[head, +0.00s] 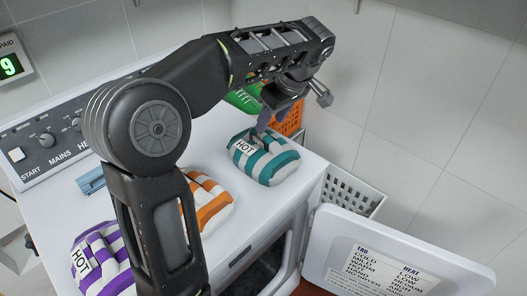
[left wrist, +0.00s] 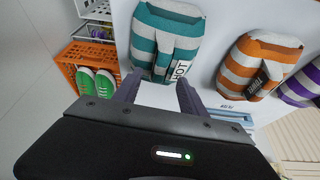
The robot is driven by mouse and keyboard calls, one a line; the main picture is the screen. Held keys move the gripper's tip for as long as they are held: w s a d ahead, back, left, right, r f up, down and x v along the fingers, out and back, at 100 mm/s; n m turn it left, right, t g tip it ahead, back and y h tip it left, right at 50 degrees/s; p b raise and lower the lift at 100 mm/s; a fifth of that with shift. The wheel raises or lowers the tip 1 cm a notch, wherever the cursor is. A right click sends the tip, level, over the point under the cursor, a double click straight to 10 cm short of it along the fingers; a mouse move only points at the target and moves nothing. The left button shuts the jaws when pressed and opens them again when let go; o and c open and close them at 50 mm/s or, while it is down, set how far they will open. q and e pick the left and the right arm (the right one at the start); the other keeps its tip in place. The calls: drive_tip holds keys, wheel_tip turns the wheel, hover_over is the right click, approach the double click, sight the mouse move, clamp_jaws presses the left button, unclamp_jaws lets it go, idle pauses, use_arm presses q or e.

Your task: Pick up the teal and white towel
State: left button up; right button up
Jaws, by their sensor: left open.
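The teal and white striped towel (head: 268,160) is folded into a bundle on the white machine top, toward its right edge. It carries a white HOT tag. It also shows in the left wrist view (left wrist: 163,42), just beyond the fingertips. My left gripper (head: 264,126) reaches over from above and points down at the towel's far side. In the left wrist view its two fingers (left wrist: 158,84) are spread with nothing clearly between them. I cannot tell whether a fingertip touches the towel. My right gripper is not in view.
An orange and white towel (head: 208,205) and a purple and white towel (head: 100,262) lie on the white machine top (head: 250,215). Green shoes and an orange crate (left wrist: 82,62) stand beyond it. A white basket (head: 350,192) and an open door (head: 390,255) are at right.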

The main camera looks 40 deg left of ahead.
sight(264, 135)
use_arm(q)
drive_tip(key=shift+a+f, duration=0.2)
drive_tip(key=shift+f, duration=0.35)
drive_tip(key=shift+p+x, duration=0.7)
drive_tip(key=shift+x, duration=1.9)
drive_tip(key=shift+s, duration=0.1)
drive_tip(key=shift+c, duration=0.2)
clamp_jaws()
drive_tip(key=shift+a+r, duration=0.1)
drive_tip(key=shift+r, duration=0.05)
